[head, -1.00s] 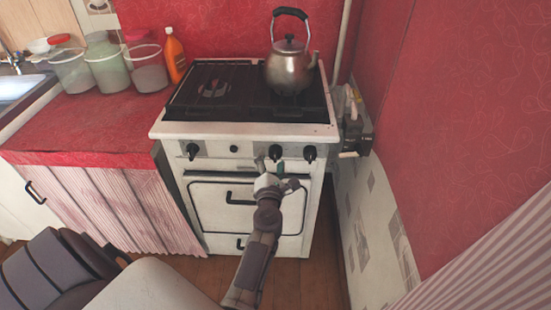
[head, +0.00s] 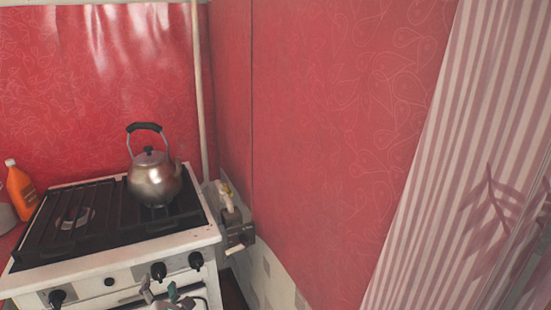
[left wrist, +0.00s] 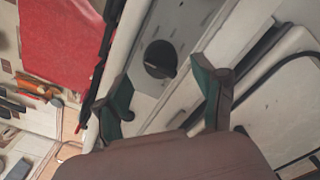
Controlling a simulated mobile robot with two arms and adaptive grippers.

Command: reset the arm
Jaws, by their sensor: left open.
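My left gripper (head: 160,292) shows at the bottom edge of the head view, in front of the stove's control panel and just below a black knob (head: 158,271). Most of its arm is out of the picture there. In the left wrist view the gripper (left wrist: 164,88) is open, its two green-and-dark fingers spread. Nothing is seen held. I cannot tell whether a finger touches the panel. My right gripper is not in view.
The white stove (head: 180,243) carries a metal kettle (head: 154,180) on its right rear. An orange bottle (head: 21,190) stands at left. A red wall (head: 320,120) and a striped curtain (head: 440,170) close off the right side.

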